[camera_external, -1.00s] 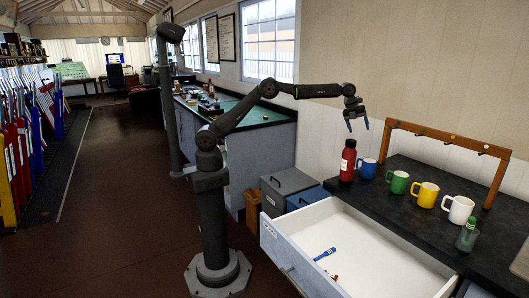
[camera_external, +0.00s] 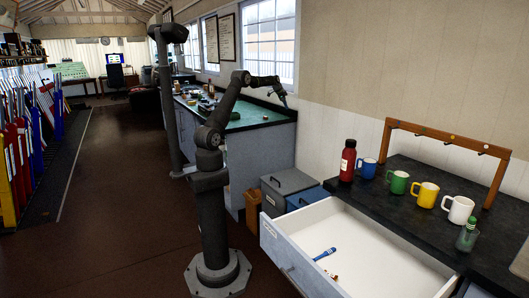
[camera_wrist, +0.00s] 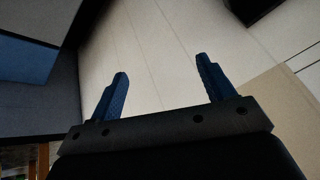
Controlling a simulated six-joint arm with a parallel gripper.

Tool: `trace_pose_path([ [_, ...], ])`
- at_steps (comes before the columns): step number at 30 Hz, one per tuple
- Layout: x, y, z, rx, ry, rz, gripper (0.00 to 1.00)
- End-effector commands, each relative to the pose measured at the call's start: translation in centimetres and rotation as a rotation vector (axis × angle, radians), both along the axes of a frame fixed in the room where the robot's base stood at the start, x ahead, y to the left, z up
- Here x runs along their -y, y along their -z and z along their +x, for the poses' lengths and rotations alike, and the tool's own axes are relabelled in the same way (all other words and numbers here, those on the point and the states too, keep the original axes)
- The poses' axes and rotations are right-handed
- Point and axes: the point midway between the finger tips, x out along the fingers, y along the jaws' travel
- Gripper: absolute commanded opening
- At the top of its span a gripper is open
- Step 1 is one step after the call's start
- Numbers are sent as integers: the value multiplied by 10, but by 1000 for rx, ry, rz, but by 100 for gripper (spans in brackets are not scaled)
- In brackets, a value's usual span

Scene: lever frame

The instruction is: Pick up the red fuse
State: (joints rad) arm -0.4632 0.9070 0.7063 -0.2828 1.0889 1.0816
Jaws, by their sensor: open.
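My gripper (camera_external: 284,101) is raised near the window wall, by the right end of the green-topped bench in the external view. In the wrist view its two blue fingers (camera_wrist: 161,70) are spread apart with nothing between them, against a pale wall. I cannot make out a red fuse for certain in any view. A small reddish-brown item (camera_external: 331,275) lies in the open drawer, too small to identify. Small items (camera_external: 207,103) on the green-topped bench are also too small to tell apart.
The white drawer (camera_external: 375,241) stands open, holding a blue-handled brush (camera_external: 325,254). On the dark counter are a red bottle (camera_external: 348,160), several mugs (camera_external: 426,194), a wooden rack (camera_external: 440,135) and a green-topped glass bottle (camera_external: 467,236).

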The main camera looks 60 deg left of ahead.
Motion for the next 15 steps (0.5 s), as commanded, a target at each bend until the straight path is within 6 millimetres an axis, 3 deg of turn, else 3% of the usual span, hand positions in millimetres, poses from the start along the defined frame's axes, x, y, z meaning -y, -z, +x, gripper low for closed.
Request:
trace_pose_path([
  [1,-41,0,-20,5,-103,-33,75],
  [6,-141,0,-80,35,-406,-145,75],
  [10,-190,1,-117,56,-568,-207,75],
  [15,-217,2,-140,70,-663,-245,75],
])
